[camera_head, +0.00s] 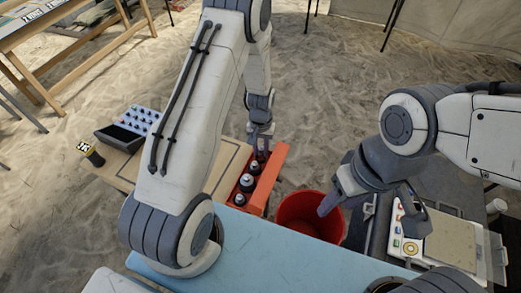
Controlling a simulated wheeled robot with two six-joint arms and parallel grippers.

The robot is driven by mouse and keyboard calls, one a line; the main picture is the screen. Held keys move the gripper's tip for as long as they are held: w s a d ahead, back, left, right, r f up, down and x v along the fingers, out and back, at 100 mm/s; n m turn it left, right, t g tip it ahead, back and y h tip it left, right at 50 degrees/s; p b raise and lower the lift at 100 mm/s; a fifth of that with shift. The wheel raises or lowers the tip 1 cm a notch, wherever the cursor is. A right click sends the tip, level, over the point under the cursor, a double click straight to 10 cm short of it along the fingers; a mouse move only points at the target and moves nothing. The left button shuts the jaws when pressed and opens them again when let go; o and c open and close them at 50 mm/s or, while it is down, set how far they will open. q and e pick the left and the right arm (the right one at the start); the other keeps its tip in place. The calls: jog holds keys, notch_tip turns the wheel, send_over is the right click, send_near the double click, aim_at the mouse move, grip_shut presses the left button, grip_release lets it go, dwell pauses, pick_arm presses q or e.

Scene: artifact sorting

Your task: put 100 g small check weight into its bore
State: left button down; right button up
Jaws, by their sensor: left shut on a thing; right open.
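An orange weight block (274,168) stands on the wooden table beyond the blue surface, left of the red bucket. Dark weights with pale knobs sit in it in a row, one of them near the middle (247,183). My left gripper (262,153) points down over the far end of the block. It is shut on a small dark thing, apparently the 100 g small check weight, which the fingers mostly hide. I cannot tell whether it is inside its bore or above it.
A red bucket (289,206) stands right of the block. A scale-like device (440,243) lies at the right. A blue-white tray of small items (143,120), a dark bin (118,137) and a black-yellow object (91,153) are at the left. The blue surface (290,255) in front is clear.

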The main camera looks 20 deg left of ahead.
pick_arm(q)
jog(key=shift+f, duration=0.2)
jog(key=shift+f, duration=0.35)
jog(key=c, duration=0.7)
grip_release()
jog(key=shift+o, duration=0.2)
